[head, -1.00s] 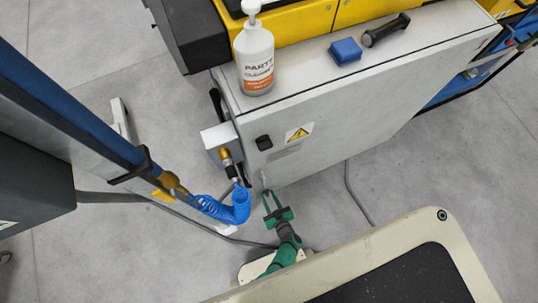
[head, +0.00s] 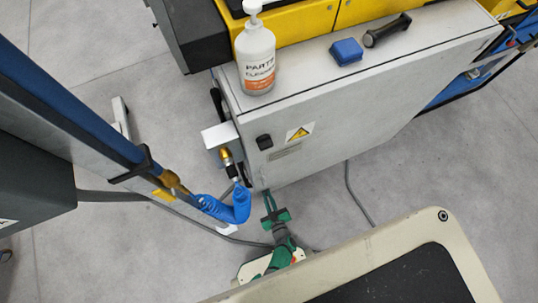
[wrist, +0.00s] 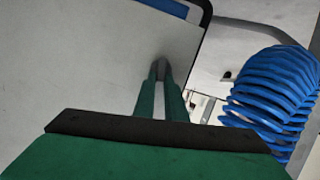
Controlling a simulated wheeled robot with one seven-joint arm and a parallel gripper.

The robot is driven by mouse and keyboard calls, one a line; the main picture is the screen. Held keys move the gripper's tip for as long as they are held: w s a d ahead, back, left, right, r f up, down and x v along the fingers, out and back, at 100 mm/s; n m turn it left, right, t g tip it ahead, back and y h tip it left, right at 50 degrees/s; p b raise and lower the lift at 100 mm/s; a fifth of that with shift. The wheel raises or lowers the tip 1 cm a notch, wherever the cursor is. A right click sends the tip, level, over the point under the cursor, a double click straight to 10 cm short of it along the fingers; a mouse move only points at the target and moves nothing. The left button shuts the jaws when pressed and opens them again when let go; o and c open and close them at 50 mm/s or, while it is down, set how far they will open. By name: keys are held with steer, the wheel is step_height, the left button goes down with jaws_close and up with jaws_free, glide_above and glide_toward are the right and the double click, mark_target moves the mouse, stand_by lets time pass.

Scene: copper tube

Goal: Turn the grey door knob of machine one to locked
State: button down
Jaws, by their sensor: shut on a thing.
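The grey cabinet of machine one (head: 335,115) stands in the middle of the head view, with its door facing my arm. My green gripper (head: 267,193) is at the lower left of this door, below the black latch. In the wrist view, my gripper (wrist: 161,72) has its two green fingers close together against the light grey door panel (wrist: 85,60). They are shut on the small grey door knob (wrist: 161,66), which is mostly hidden between the fingertips. The knob's angle cannot be read.
A coiled blue hose (head: 236,207) hangs just left of my gripper and fills the right of the wrist view. A white bottle (head: 256,60), a blue block (head: 346,51) and a dark handle-shaped tool (head: 387,29) rest on the cabinet. A cable lies on the floor to the right.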

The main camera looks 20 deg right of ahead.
steer(key=n, duration=0.1)
steer(key=n+h, duration=0.1)
steer(key=a+n+h, duration=0.1)
steer(key=shift+f+n+t, duration=0.25)
steer(key=shift+n+t, duration=0.05)
steer(key=shift+n, duration=0.1)
steer(key=shift+a+n+h, duration=0.15)
steer(key=shift+n+h, duration=0.25)
stand_by(0.5)
steer(key=c, duration=1.8)
jaws_free()
steer(key=shift+f, duration=0.1)
steer(key=shift+s+a, duration=0.1)
steer(key=v, duration=1)
steer(key=shift+s, duration=0.3)
